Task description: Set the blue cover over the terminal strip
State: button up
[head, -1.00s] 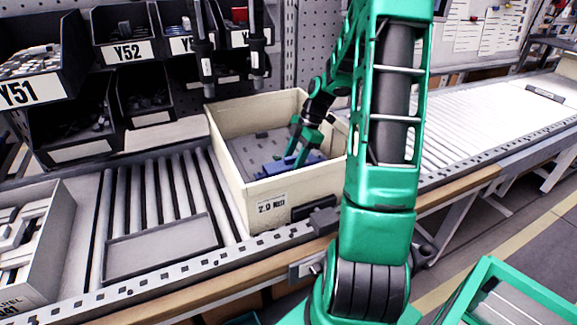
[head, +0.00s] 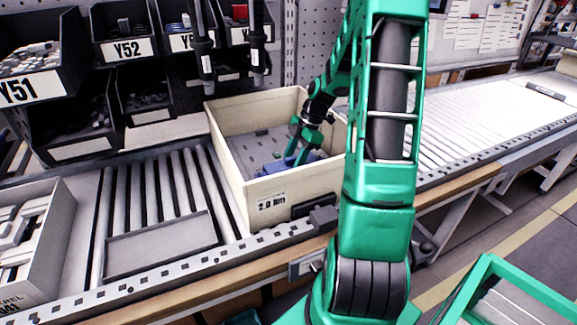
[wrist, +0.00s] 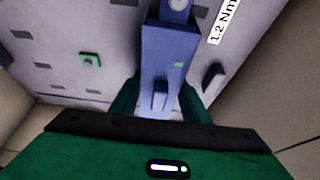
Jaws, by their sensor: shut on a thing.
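The blue cover (wrist: 168,58) is a long blue piece with a raised rib and a small green mark, seen close up in the wrist view. My gripper (wrist: 160,100) is shut on it, with one green finger on each side of the rib. In the head view the blue cover (head: 285,164) shows low inside the cream box, under my gripper (head: 296,157). I cannot tell whether it touches the floor panel. I cannot make out the terminal strip; the cover or my gripper may hide it.
The cream box (head: 237,190) has tall walls close around my gripper. Its grey floor panel (wrist: 50,45) has slots, a small green fitting (wrist: 89,61) and a grey block (wrist: 213,77). Two hanging screwdrivers (head: 205,60) are behind the box. Rollers (head: 150,190) lie left.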

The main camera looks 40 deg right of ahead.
jog(key=o, duration=1.3)
jog(key=shift+c, duration=0.2)
jog(key=v, duration=1)
jog(key=shift+d+r, duration=0.15)
jog(key=shift+r, duration=0.2)
